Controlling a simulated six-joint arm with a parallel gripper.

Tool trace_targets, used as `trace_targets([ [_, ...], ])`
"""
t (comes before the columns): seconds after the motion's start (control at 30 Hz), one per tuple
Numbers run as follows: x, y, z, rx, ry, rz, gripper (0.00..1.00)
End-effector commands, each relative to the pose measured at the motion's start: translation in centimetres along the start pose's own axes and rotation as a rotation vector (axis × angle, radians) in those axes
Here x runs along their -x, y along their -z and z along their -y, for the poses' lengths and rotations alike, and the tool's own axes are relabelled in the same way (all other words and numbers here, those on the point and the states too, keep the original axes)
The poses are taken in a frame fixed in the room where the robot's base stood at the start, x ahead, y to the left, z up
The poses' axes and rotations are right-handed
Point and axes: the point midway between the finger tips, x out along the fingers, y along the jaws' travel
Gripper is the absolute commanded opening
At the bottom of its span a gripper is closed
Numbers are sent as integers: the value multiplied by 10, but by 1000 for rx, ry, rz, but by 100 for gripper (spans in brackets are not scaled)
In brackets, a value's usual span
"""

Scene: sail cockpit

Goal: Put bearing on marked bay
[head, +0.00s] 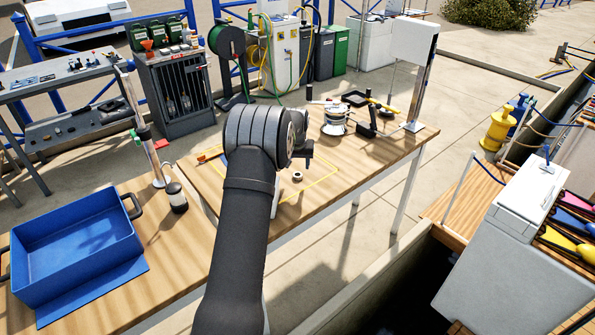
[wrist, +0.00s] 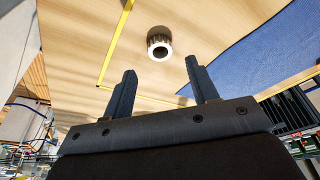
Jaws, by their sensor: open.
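The bearing (head: 297,176) is a small dark-sided ring with a pale end face and a central hole. It stands on the wooden table, and in the wrist view the bearing (wrist: 159,43) shows ahead of the fingertips, about midway between them. A yellow outline (head: 323,182) is marked on the tabletop; its corner lines also show in the wrist view (wrist: 115,45), with the bearing inside that corner. My gripper (wrist: 160,65) is open and empty, apart from the bearing. In the head view my arm hides part of the outline and most of the gripper.
A blue bin (head: 75,250) stands on the left bench, near a small bottle (head: 177,197). A winch (head: 335,122) and tools crowd the table's far end.

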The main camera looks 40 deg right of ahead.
Motion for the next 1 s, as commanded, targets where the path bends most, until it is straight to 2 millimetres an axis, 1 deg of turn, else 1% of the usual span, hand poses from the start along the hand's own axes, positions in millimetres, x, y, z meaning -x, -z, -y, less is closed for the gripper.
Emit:
trace_targets([
  [0.03,13,0,0,0,0,-2,54],
  [0.2,44,0,0,0,0,-1,54],
  [0.3,56,0,0,0,0,1,54],
  [0.4,63,0,0,0,0,1,54],
  [0.5,65,0,0,0,0,1,54],
  [0.8,64,0,0,0,0,2,54],
  [0.87,62,-1,0,0,0,2,54],
  [1.0,47,-1,0,0,0,5,54],
])
